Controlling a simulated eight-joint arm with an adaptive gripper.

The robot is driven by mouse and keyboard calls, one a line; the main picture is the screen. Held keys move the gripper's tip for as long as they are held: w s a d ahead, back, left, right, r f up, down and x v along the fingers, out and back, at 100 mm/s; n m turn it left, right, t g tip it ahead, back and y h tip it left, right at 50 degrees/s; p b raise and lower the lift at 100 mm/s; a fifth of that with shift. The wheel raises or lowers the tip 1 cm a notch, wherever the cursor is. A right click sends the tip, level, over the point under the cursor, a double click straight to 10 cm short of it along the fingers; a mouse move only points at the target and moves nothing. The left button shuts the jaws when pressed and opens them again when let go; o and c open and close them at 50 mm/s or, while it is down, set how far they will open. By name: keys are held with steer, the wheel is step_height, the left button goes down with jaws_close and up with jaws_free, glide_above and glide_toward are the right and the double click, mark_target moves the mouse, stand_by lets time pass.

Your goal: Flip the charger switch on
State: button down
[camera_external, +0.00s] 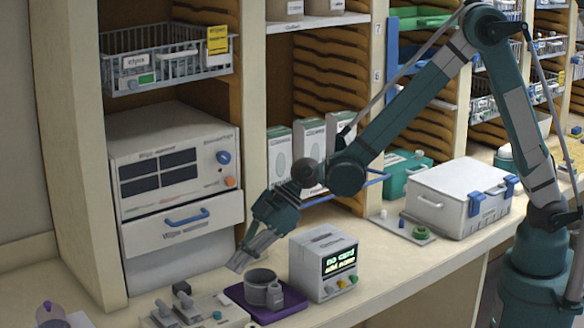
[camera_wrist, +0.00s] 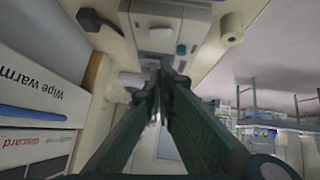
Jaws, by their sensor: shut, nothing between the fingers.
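My gripper (camera_external: 240,262) points down over the counter, between the wipe warmer cabinet and the purple tray, with its fingers together and nothing between them. In the wrist view its dark green fingers (camera_wrist: 160,72) meet near the picture's middle. A low pale unit (camera_external: 199,312) with dark-topped levers and a small green button sits at the bottom of the external view, below my gripper. It looks like the charger, but I see no readable label. In the wrist view a pale panel (camera_wrist: 168,15) with a green button lies beyond the fingertips. The switch's position cannot be told.
A purple tray (camera_external: 290,308) holds a grey cup-like item (camera_external: 263,289). A box with a lit screen (camera_external: 323,265) stands right of it. The wipe warmer (camera_external: 172,165) stands behind on the left. A grey lidded case (camera_external: 459,198) sits further right on the counter.

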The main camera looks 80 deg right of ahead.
steer(key=shift+v, duration=2.6)
steer(key=shift+s, duration=0.1)
steer(key=shift+w+d+r+t+p, duration=0.15)
steer(key=shift+w+d+t+p, duration=0.2)
steer(key=shift+p, duration=0.3)
steer(key=shift+w+a, duration=0.1)
glide_above(224, 296)
steer(key=shift+a+f, duration=0.2)
steer(key=shift+f, duration=4.15)
steer(key=shift+d+f, duration=0.15)
steer(key=shift+f, duration=0.95)
